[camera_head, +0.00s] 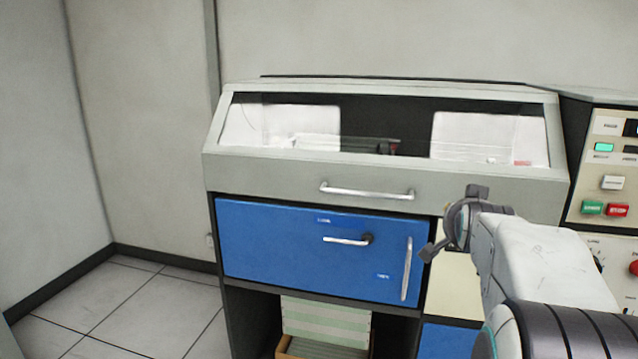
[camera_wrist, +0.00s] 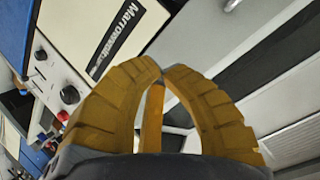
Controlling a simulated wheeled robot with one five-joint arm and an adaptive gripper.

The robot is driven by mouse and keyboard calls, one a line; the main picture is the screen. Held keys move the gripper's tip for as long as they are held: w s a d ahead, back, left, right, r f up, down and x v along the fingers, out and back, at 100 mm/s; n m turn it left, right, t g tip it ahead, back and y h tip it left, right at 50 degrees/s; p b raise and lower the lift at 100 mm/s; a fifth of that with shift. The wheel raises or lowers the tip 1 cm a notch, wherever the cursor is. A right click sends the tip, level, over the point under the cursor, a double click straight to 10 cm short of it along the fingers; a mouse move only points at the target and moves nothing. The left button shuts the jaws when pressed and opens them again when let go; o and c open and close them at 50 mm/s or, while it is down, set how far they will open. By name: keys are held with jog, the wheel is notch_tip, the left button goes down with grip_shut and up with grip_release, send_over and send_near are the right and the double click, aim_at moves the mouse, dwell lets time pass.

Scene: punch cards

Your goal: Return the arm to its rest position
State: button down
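My gripper (camera_head: 450,222) is at the right in the head view, at the end of my arm, in front of the right part of the cabinet. In the wrist view its yellow ribbed fingers (camera_wrist: 163,70) curve in and their tips come together. Nothing shows held between them. The arm reaches forward from the lower right corner.
A grey machine with a windowed lid (camera_head: 270,170) stands ahead, over a blue panel (camera_head: 280,250) with metal handles. A control panel (camera_head: 600,170) with coloured buttons is at the right. An open shelf (camera_head: 325,325) lies below. Bare tiled floor (camera_head: 130,310) is at the left.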

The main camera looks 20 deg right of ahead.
jog(key=s+a+n+g+y+p, duration=0.1)
jog(key=s+a+n+y+p, duration=0.25)
jog(key=a, duration=0.75)
jog(key=s+a+n+g+y+p, duration=0.25)
jog(key=s+a+n+p, duration=0.2)
jog(key=a, duration=0.65)
jog(key=s+a+f+n+g+y+p, duration=0.2)
jog(key=s+a+n+p, duration=0.3)
jog(key=s+a, duration=0.4)
jog(key=s+n+g, duration=0.1)
jog(key=s, duration=0.3)
jog(key=shift+f+p, duration=0.4)
